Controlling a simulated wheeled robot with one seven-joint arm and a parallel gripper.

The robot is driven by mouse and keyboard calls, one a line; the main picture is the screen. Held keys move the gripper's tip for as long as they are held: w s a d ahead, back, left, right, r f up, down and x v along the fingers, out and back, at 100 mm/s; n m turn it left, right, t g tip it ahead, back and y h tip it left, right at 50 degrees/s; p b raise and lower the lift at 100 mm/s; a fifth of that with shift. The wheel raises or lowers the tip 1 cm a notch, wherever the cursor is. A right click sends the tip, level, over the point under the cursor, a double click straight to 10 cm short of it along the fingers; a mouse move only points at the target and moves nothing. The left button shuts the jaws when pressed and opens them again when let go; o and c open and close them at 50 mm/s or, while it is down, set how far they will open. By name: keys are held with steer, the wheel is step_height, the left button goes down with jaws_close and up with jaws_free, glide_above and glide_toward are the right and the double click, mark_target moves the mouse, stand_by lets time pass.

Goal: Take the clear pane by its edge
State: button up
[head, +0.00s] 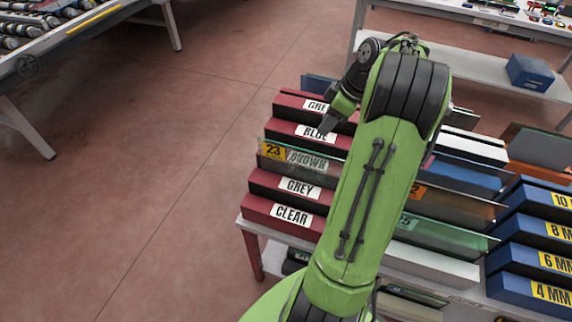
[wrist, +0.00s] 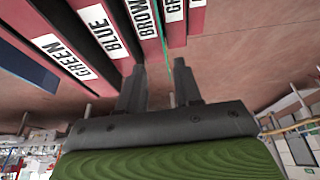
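A see-through pane with a greenish edge and a yellow 23 tag (head: 300,170) stands upright in the rack; the BROWN label reads through it. I take it for the clear pane. In the wrist view its thin green edge (wrist: 163,40) runs up beside the BROWN label, with its lower end in the gap between the fingers. My gripper (head: 330,123) is over the left part of the rack, near the BLUE label. In the wrist view my gripper (wrist: 160,75) has its two fingers apart, with nothing clamped. Whether the fingers overlap the pane's edge in depth is unclear.
Red blocks labelled GREY (head: 299,187) and CLEAR (head: 291,215) stand nearer. A brown-tinted pane (head: 455,207) and a greenish pane (head: 445,236) stand right of my arm. Blue blocks with millimetre labels (head: 515,285) are at far right. Floor (head: 150,150) to the left is clear.

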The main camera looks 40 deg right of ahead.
steer(key=b, duration=0.3)
glide_toward(305, 155)
steer(key=w+d+x, duration=0.1)
steer(key=x, duration=0.7)
steer(key=s+x, duration=0.1)
steer(key=x, duration=0.1)
steer(key=shift+a+f, duration=0.3)
steer(key=shift+a, duration=0.1)
steer(key=shift+r, duration=0.1)
jaws_close()
stand_by(0.4)
